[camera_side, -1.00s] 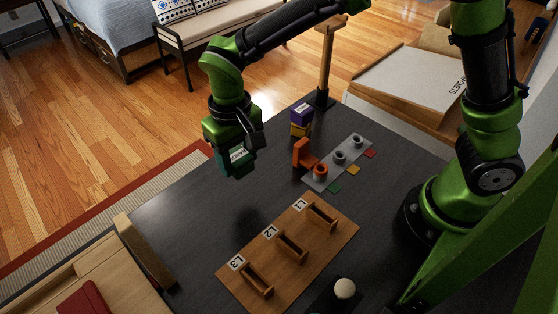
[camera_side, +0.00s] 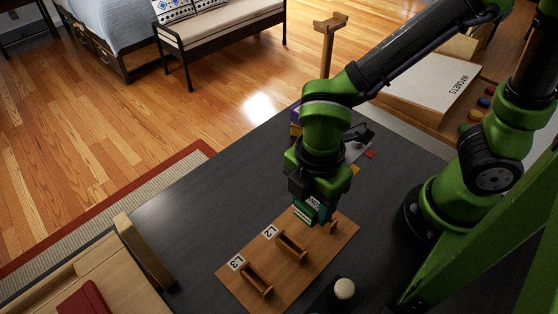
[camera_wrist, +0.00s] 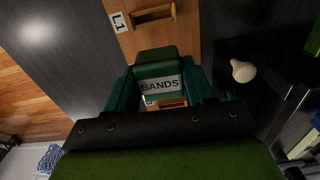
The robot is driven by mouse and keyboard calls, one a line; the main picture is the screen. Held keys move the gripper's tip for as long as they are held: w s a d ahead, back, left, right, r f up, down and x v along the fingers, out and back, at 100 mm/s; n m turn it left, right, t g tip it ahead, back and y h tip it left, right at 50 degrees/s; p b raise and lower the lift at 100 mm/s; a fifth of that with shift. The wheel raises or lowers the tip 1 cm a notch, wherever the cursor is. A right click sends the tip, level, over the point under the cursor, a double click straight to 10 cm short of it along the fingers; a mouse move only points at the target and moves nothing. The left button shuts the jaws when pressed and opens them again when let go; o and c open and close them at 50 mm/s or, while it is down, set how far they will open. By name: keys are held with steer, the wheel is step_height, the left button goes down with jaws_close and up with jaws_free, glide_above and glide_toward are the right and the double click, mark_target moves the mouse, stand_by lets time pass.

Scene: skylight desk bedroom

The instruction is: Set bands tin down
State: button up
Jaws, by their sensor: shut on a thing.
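The bands tin (camera_side: 309,213) is a small dark green tin. Its white BANDS label (camera_wrist: 160,86) faces up in the wrist view. My gripper (camera_side: 314,198) points down and is shut on the tin, over the far end of the wooden board (camera_side: 262,242). The board carries bracket-like wooden holders marked L1 (camera_wrist: 118,22), L2 (camera_side: 270,233) and L3 (camera_side: 237,262). In the side view the tin and gripper hide the L1 label and part of its holder. I cannot tell whether the tin touches the board.
A pale round knob (camera_side: 344,288) stands right of the board. A box with a white MAGNETS lid (camera_side: 428,82) is at the upper right. A purple block (camera_side: 295,116) is partly hidden behind my arm. The dark desk left of the board (camera_side: 205,205) is clear.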

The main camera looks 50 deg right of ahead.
mark_target(311, 200)
steer(key=shift+f, duration=3.95)
steer(key=shift+f, duration=0.15)
steer(key=o, duration=1)
steer(key=shift+o, duration=0.2)
step_height(311, 200, up, 12)
steer(key=shift+w+r, duration=0.1)
steer(key=w+d+r+m+t+y, duration=0.1)
steer(key=w+d+r+m+t, duration=0.1)
steer(key=d+r+m, duration=0.3)
steer(key=w+d+r+m+t+y, duration=0.1)
steer(key=d+r+m+t, duration=0.4)
steer(key=d+m, duration=0.7)
steer(key=w+r+m, duration=0.1)
steer(key=m, duration=0.3)
steer(key=shift+w+m, duration=0.25)
steer(key=shift+m, duration=0.15)
